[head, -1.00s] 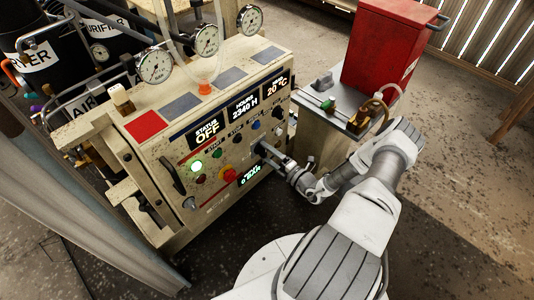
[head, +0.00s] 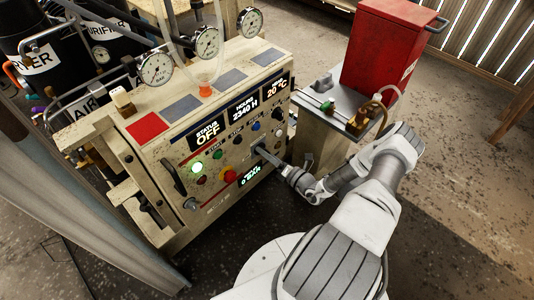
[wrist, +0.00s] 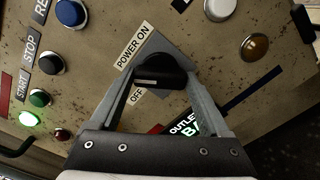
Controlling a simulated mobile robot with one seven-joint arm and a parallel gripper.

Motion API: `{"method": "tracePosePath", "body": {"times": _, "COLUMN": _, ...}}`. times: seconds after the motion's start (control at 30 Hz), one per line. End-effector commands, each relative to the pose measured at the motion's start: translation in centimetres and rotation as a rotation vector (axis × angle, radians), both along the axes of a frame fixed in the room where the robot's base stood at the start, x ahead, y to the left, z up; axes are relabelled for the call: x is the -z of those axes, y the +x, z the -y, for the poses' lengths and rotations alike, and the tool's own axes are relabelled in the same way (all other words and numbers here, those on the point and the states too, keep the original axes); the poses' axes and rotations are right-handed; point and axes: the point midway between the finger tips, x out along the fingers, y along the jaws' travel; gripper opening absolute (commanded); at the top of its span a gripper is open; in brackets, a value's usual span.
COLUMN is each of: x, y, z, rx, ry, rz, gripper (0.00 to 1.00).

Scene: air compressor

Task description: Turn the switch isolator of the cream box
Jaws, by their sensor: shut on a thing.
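The cream box (head: 215,135) is a worn control panel. Its switch isolator is a black rotary knob (wrist: 160,72) on a grey square plate, with POWER ON and OFF labels to its left in the wrist view. A pale mark on the knob's left side lies between the labels, nearer OFF. My gripper (wrist: 163,82) is shut on the knob, one finger on each side. In the head view my gripper (head: 262,152) reaches the panel from the lower right and hides the knob. The status display (head: 206,132) reads OFF.
Around the knob are a blue button (wrist: 70,13), a white button (wrist: 219,8), an amber button (wrist: 255,46) and a lit green lamp (wrist: 30,118). A red container (head: 385,55) stands on a grey unit right of the box. Open floor lies at the lower right.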

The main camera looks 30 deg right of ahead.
Motion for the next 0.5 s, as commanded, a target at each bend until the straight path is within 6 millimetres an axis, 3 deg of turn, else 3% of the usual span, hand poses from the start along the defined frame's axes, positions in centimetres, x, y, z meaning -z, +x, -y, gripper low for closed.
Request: {"method": "tracePosePath", "body": {"times": 0.5, "x": -0.05, "y": -0.06, "z": -0.04, "rx": -0.001, "ry": -0.46, "rz": 0.166, "gripper": 0.24}}
